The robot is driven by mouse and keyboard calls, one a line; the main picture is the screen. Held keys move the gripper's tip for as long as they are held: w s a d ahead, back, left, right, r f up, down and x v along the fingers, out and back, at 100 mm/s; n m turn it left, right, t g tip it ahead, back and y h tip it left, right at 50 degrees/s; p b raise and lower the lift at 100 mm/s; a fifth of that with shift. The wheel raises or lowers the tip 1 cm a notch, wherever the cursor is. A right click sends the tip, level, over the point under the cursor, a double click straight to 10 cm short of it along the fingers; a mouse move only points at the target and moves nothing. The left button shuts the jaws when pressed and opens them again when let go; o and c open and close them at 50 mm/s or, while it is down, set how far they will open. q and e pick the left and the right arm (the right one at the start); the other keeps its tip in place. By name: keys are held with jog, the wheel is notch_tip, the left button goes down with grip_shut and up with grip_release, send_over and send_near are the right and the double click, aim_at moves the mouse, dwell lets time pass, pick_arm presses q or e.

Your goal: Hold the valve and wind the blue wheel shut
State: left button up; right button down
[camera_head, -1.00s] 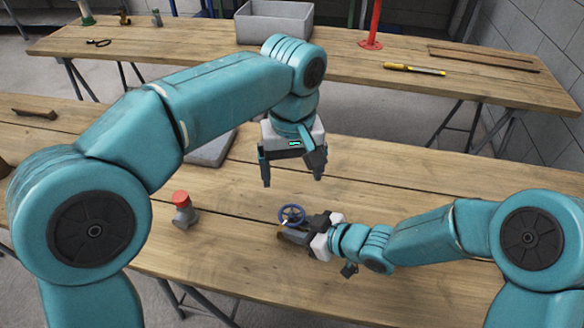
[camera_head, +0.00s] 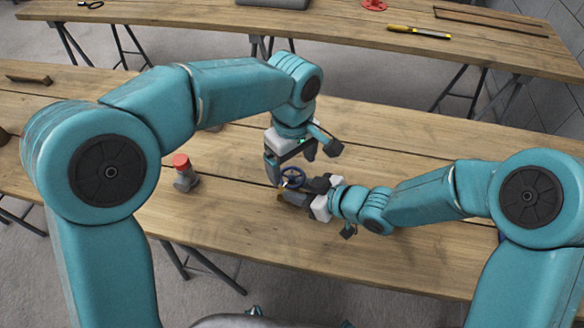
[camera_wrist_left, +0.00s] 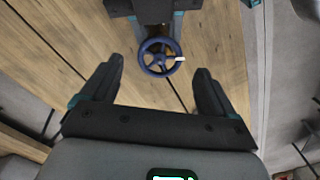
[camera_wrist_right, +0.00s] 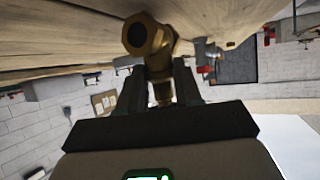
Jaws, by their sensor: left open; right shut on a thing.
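The blue wheel (camera_head: 293,178) sits on top of the valve near the middle of the near table; it also shows in the left wrist view (camera_wrist_left: 160,57). The brass valve body (camera_wrist_right: 150,42) shows between the fingers of my right gripper (camera_wrist_right: 172,85), which is shut on it from the right. In the head view the right gripper (camera_head: 300,197) mostly hides the valve. My left gripper (camera_head: 290,168) is open, pointing down close above the wheel. In the left wrist view its open fingers (camera_wrist_left: 158,88) are apart and the wheel lies ahead of them, not between them.
A grey fitting with a red cap (camera_head: 183,172) stands on the near table (camera_head: 400,140), left of the valve. A small brown piece (camera_head: 30,79) lies at the far left. The far table (camera_head: 350,40) holds a yellow tool (camera_head: 420,32).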

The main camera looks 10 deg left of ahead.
aim_at(292, 178)
pick_arm(q)
jog(key=shift+f, duration=1.5)
jog(key=c, duration=1.1)
jog(key=shift+o, duration=0.2)
jog(key=shift+m, duration=0.3)
jog(key=m, duration=0.3)
jog(key=shift+r+m, duration=0.1)
jog(key=shift+m, duration=1.9)
